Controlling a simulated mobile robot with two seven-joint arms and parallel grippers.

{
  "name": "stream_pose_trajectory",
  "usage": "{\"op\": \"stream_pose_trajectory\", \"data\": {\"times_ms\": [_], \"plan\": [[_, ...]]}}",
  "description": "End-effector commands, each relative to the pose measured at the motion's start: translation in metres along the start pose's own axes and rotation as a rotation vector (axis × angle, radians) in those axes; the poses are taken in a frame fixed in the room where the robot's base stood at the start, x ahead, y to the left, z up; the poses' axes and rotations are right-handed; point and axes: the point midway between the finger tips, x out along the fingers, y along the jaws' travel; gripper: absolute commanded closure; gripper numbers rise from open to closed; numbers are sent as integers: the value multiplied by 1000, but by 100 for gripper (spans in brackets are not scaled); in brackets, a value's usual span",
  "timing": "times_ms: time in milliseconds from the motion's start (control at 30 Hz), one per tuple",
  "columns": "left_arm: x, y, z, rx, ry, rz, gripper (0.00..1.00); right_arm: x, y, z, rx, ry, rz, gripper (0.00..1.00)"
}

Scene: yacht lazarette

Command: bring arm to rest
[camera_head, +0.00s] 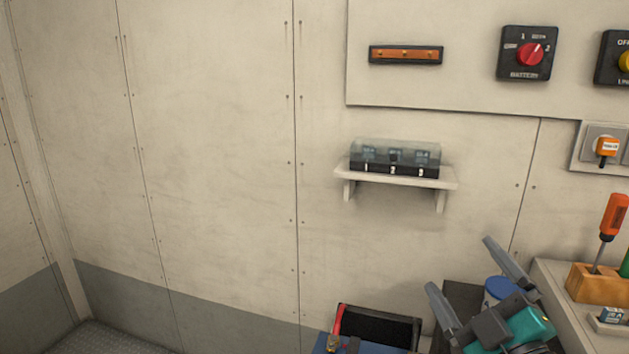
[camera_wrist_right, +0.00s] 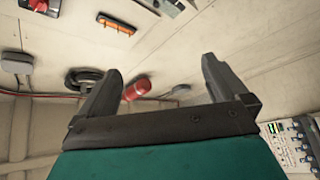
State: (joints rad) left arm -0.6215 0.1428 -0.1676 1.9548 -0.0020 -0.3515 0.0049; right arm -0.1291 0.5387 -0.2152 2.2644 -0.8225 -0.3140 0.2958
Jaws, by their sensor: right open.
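My right gripper (camera_head: 470,270) is at the lower right of the head view, in front of the wall and left of the bench. Its two grey fingers are spread apart with nothing between them. It also shows in the right wrist view (camera_wrist_right: 160,85), open and empty, with the wall and floor area beyond the fingers. My left gripper is in neither view.
A shelf (camera_head: 450,184) on the wall bears a clear-covered fuse box (camera_head: 395,158). A battery switch (camera_head: 527,54) is on the panel. A screwdriver (camera_head: 613,218) stands in a wooden block (camera_head: 597,287) at right. A red cylinder (camera_wrist_right: 137,90) lies beyond the fingers.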

Motion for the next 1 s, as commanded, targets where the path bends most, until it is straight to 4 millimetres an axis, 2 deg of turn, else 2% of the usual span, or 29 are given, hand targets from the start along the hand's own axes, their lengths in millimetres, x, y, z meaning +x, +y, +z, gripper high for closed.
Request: {"op": "stream_pose_trajectory", "data": {"times_ms": [33, 100, 200, 333, 467, 600, 867, 1000], "plan": [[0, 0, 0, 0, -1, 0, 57, -12, -7, 20, 89, -134, 3, 0], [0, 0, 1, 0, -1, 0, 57, -32, -21, 49, 196, -324, -11, 0], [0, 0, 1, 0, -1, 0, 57, -72, -50, 82, 338, -597, -72, 0], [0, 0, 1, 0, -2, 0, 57, -129, -92, 103, 478, -892, -197, 0], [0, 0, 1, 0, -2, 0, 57, -175, -122, 104, 568, -1088, -322, 0], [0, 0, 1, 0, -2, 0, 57, -216, -146, 95, 640, -1243, -449, 0], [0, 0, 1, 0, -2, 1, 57, -282, -176, 64, 744, -1457, -690, 0], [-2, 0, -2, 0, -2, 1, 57, -268, -186, 74, 751, -1387, -656, 0]]}}
